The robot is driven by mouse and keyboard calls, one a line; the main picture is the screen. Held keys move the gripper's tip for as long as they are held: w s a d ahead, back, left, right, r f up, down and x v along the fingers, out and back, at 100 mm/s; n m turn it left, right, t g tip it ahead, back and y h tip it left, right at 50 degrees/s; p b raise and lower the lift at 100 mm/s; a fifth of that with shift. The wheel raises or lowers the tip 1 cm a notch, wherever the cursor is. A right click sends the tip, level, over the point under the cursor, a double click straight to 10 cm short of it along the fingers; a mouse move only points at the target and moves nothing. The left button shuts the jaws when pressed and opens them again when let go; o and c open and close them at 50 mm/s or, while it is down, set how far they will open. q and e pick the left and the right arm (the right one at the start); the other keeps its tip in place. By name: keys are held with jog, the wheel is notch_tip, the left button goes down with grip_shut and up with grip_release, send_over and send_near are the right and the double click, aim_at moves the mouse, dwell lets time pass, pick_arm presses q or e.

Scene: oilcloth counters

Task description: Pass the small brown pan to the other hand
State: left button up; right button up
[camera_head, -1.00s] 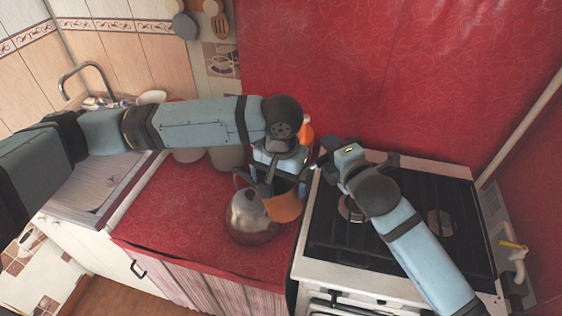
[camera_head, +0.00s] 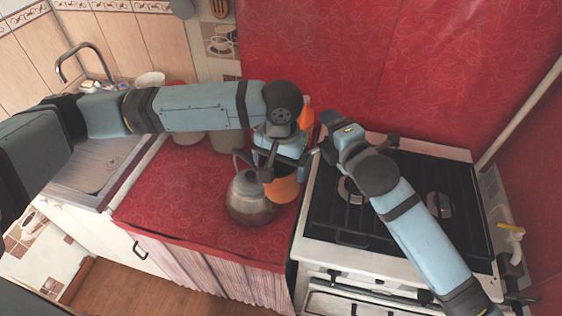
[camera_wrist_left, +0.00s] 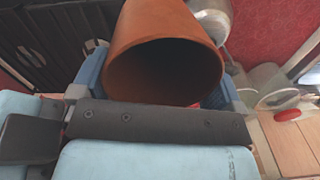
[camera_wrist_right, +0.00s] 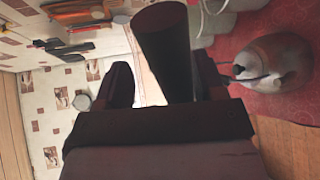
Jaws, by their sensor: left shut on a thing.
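The small brown pan (camera_head: 284,188) hangs under my left gripper (camera_head: 274,168) in the head view, above the red counter beside the kettle. It fills the top of the left wrist view (camera_wrist_left: 150,65), its open mouth facing that camera. My left gripper is shut on it; the fingertips are mostly hidden behind it. My right gripper (camera_head: 322,150) is close to the right of the left one, near the stove's left edge. In the right wrist view a dark handle-like bar (camera_wrist_right: 165,45) stands between its spread fingers (camera_wrist_right: 160,85), with a gap on the left side.
A metal kettle (camera_head: 250,200) stands on the counter left of the pan. An orange bottle (camera_head: 306,117) and canisters (camera_head: 228,140) stand behind. The stove (camera_head: 425,165) is under my right arm. The counter's front left is clear.

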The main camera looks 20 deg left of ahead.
pick_arm(q)
jog(key=c, duration=0.3)
pick_arm(e)
jog(key=v, duration=1.2)
pick_arm(q)
jog(key=shift+c, duration=0.2)
pick_arm(e)
jog(key=s+d+f+m+h, duration=0.2)
jog(key=d+f+m, duration=0.2)
jog(key=f+m, duration=0.4)
jog(key=s+d+f+m+h, duration=0.1)
jog(key=s+d+f+m, duration=0.2)
jog(key=d+f+m, duration=0.35)
jog(key=s+d+f+m+h, duration=0.1)
jog(key=s+d+f+m, duration=0.1)
jog(key=s+f+m, duration=0.1)
jog(key=s+d+f+m+h, duration=0.1)
jog(key=s+d+f+m, duration=0.2)
jog(key=f, duration=0.5)
jog(key=s+d+f+m+g+h, duration=0.1)
jog(key=s+d+f+m+h, duration=0.1)
jog(key=s+d+f+m, duration=0.1)
jog(key=s+f+m, duration=0.1)
jog(key=s+f, duration=0.1)
jog(key=s, duration=0.1)
jog(key=shift+f, duration=0.25)
